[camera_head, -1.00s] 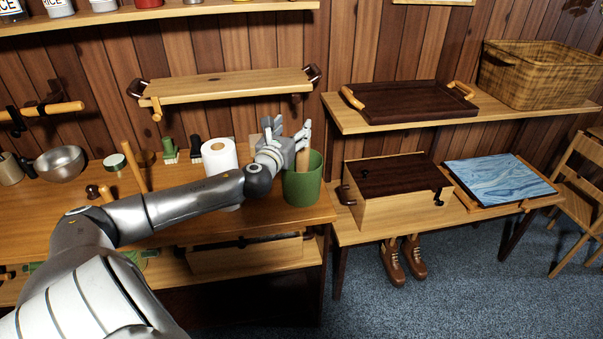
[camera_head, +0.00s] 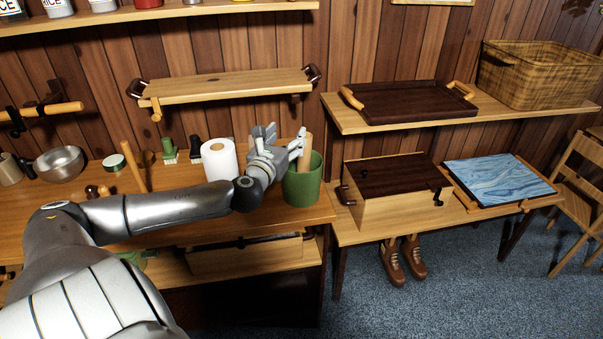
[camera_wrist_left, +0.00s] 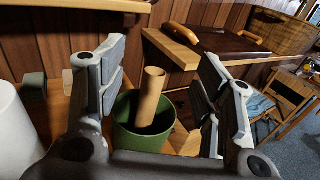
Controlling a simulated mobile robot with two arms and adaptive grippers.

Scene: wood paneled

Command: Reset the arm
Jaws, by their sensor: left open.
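My left arm reaches across the counter from the left. Its gripper (camera_head: 279,143) is open and empty, just left of and above a green pot (camera_head: 303,186). A light wooden rolling pin or dowel (camera_head: 305,153) stands in the pot. In the left wrist view the two fingers (camera_wrist_left: 155,95) are spread wide. The green pot (camera_wrist_left: 140,137) and the wooden rod (camera_wrist_left: 150,97) show between them, beyond the fingers. My right gripper is not in view.
A paper roll (camera_head: 220,161) stands left of the gripper. A wall shelf (camera_head: 225,85) hangs above it. A dark tray (camera_head: 410,102), a wicker basket (camera_head: 540,75) and a wooden box (camera_head: 385,205) are to the right. A metal bowl (camera_head: 60,163) is at far left.

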